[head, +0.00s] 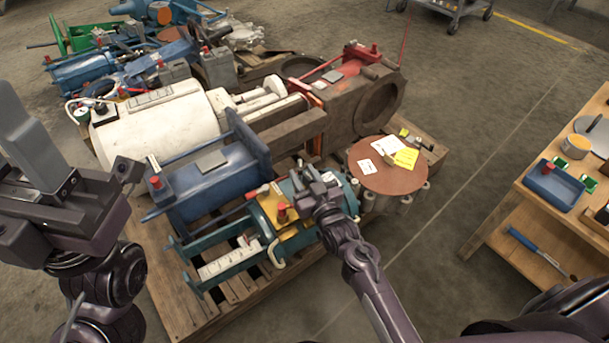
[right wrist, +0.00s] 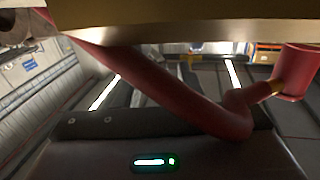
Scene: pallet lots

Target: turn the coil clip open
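A teal machine (head: 225,258) lies on the wooden pallet, with a yellow plate (head: 262,203) and a red knob (head: 282,211) on top. My right gripper (head: 312,187) is over the right part of this machine, close beside the plate. Its fingertips are hidden, and I cannot tell whether it touches anything. In the right wrist view a curved red bar (right wrist: 165,88) crosses close to the gripper, under a brass-coloured edge (right wrist: 200,22). I cannot tell for sure which part is the coil clip. My left gripper (head: 82,148) is at the left, open and empty.
A blue machine (head: 215,180) and a white cylinder (head: 155,125) lie behind the teal machine. A round brown disc (head: 385,168) with papers is to its right. Floor between is clear.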

